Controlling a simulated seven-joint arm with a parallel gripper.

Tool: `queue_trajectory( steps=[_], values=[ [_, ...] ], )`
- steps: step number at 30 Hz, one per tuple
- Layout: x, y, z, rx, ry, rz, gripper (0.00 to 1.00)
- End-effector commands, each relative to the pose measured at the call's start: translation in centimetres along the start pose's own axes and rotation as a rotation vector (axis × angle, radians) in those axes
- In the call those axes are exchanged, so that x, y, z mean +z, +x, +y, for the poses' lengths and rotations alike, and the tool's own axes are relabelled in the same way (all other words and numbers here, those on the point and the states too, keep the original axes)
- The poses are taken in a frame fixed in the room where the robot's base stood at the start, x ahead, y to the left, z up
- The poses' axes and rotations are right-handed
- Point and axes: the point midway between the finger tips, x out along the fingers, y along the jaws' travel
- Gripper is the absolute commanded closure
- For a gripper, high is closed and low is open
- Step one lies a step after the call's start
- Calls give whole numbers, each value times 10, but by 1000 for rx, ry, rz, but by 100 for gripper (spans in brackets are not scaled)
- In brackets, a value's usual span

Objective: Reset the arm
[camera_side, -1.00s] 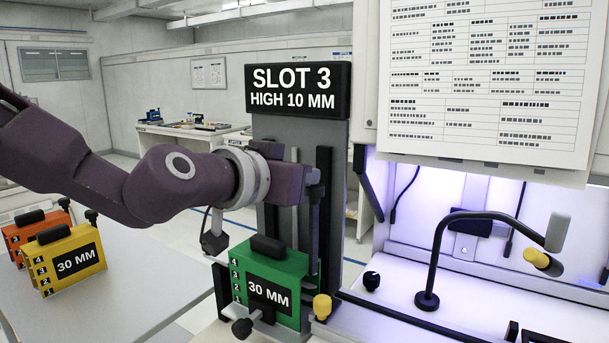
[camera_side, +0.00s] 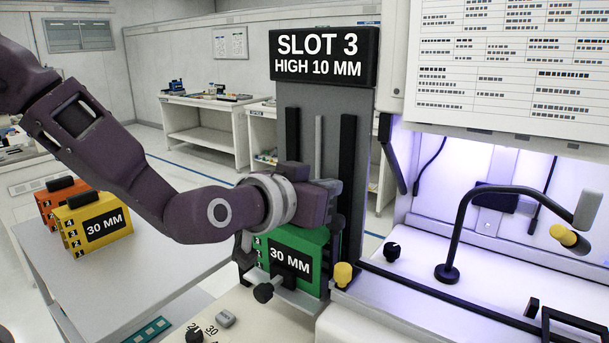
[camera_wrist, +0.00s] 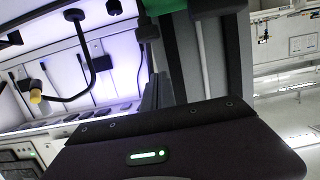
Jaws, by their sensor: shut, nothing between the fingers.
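My gripper (camera_side: 326,196) is at the end of the purple arm, in front of the dark slot 3 column and at the top of the green 30 MM cassette (camera_side: 307,240). In the side view, its fingertips are not clearly seen, and my wrist hides the cassette's top handle. The gripper holds nothing visible. The green cassette stands upright at the column's foot, its lower front behind a holder with a black knob (camera_side: 264,292). In the wrist view, my gripper's dark housing with a green light fills the bottom, and part of a green surface (camera_wrist: 163,5) shows at the top.
The SLOT 3 HIGH 10 MM sign (camera_side: 324,57) tops the column. A bent black arm (camera_side: 457,225) rises from the lit bench at right.

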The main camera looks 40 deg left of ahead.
Motion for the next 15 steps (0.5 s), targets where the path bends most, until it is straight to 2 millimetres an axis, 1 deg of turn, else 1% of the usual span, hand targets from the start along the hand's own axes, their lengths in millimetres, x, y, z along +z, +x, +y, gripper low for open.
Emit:
queue_trajectory(
  steps=[1, 3, 6, 10, 12, 15],
  values=[
    [0, -17, 2, 5, 0, 1, 100],
    [1, -39, 2, 6, 1, 0, 100],
    [1, -65, 2, 6, 1, 1, 100],
    [1, -88, 1, 4, 0, 0, 100],
    [1, -95, 0, 2, 1, 0, 100],
    [2, -100, 0, 1, 2, -1, 100]
  ],
)
